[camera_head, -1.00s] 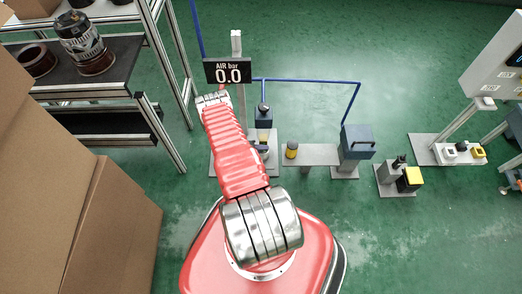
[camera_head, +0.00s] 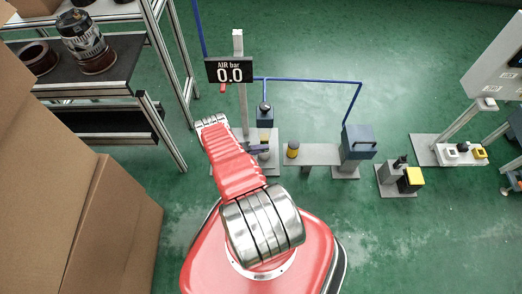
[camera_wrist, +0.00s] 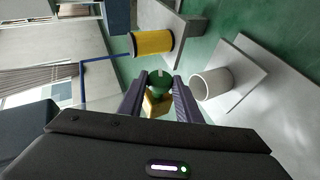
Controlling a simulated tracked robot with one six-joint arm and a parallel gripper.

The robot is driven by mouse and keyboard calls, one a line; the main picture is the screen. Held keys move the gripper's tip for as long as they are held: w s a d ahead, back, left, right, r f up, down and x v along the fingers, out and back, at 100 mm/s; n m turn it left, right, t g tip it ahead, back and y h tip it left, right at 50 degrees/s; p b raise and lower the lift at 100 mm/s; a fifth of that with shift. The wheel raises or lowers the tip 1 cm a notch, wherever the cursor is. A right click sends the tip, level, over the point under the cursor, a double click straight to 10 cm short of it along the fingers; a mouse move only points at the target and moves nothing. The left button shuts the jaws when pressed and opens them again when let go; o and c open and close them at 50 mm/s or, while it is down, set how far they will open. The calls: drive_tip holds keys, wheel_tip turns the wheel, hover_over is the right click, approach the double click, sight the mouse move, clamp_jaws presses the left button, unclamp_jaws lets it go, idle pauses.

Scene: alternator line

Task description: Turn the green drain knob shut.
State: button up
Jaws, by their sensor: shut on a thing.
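The green drain knob (camera_wrist: 159,84) shows in the wrist view between my fingertips, with a pale mark on its far edge and a brass-coloured part beneath it. My gripper (camera_wrist: 159,80) is shut on the knob, one dark finger on each side. In the head view my gripper (camera_head: 258,149) is a small dark shape at the stand below the air sign, and the knob cannot be made out there. How far the knob is turned is not clear.
The air sign (camera_head: 229,71) reads 0.0 bar. A yellow cylinder with dark ends (camera_wrist: 152,42) and a pale open cup (camera_wrist: 212,83) are close to the gripper. A blue pipe (camera_head: 310,81) runs to a blue-grey box (camera_head: 357,142). A shelf rack (camera_head: 80,85) stands left.

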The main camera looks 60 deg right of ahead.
drive_tip(key=shift+w+d, duration=0.1)
drive_tip(key=o, duration=1)
drive_tip(key=v, duration=1.4)
